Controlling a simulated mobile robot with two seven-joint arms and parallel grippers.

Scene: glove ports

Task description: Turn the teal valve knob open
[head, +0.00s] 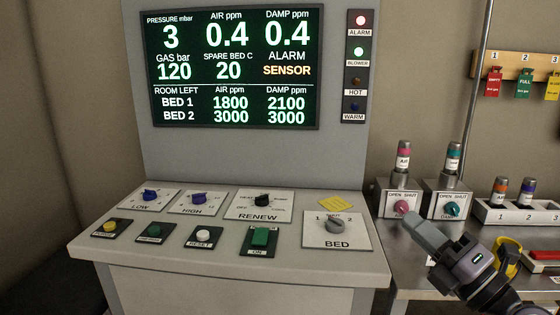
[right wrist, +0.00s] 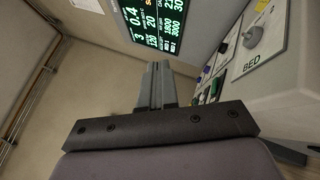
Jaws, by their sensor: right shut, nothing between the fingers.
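The teal valve knob (head: 452,210) sits on the front of a grey valve block (head: 425,198) labelled OPEN and SHUT, on the side bench at the right. Its pointer direction is too small to tell. A teal-banded DAMP bottle (head: 453,160) stands on that block. My left gripper is not in view.
A pink knob (head: 402,207) on the neighbouring block is close to my fingertips in the head view. The console (head: 230,268) carries the BED knob (head: 335,226) and several switches. A white rack (head: 518,212) stands right of the valves; a yellow cup-like object (head: 506,258) is behind my wrist.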

